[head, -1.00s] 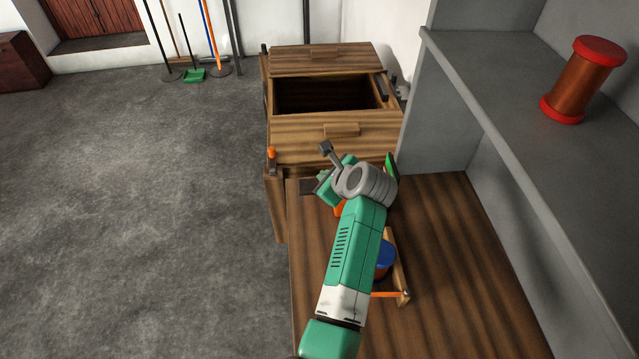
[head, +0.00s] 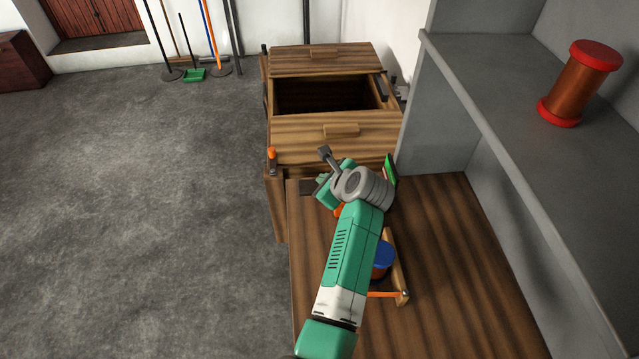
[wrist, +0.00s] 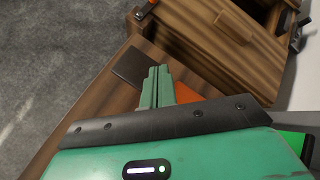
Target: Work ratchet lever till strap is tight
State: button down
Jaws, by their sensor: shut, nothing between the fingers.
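My gripper (wrist: 157,88) is shut and empty, its green fingers together above the wooden bench top. In the head view it is partly hidden behind my own wrist. An orange part (wrist: 188,92) lies just beyond and right of the fingers, largely covered by my gripper; I cannot tell what it belongs to. A dark flat plate (wrist: 138,64) lies near the fingers on the bench. An upright dark piece with an orange tip (head: 271,155) stands at the wooden cabinet's front left corner, apart from my gripper. I cannot clearly identify the ratchet lever or the strap.
The wooden cabinet (head: 340,150) with an open drawer stands beyond the bench (head: 460,270). A wooden frame (head: 400,275) with a blue-topped round part (head: 384,253) lies beside my forearm. A grey shelf with a red-ended spool (head: 580,85) is at right. The floor at left is clear.

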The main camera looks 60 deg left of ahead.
jog(key=shift+s+a+f, duration=0.1)
jog(key=shift+s+f, duration=0.05)
jog(key=shift+f, duration=0.6)
jog(key=shift+s+f, duration=0.15)
jog(key=shift+f, duration=0.6)
dwell(0.9)
jog(key=shift+r, duration=0.15)
jog(key=r+p, duration=0.2)
jog(key=shift+w+p, duration=0.2)
jog(key=shift+p, duration=0.2)
jog(key=shift+r+p, duration=0.65)
jog(key=shift+p, duration=0.05)
jog(key=r+p, duration=0.3)
jog(key=w+r+p, duration=0.1)
jog(key=r, duration=0.1)
jog(key=shift+w+d+p, duration=0.1)
jog(key=shift+d+p, duration=0.2)
jog(key=shift+p, duration=0.1)
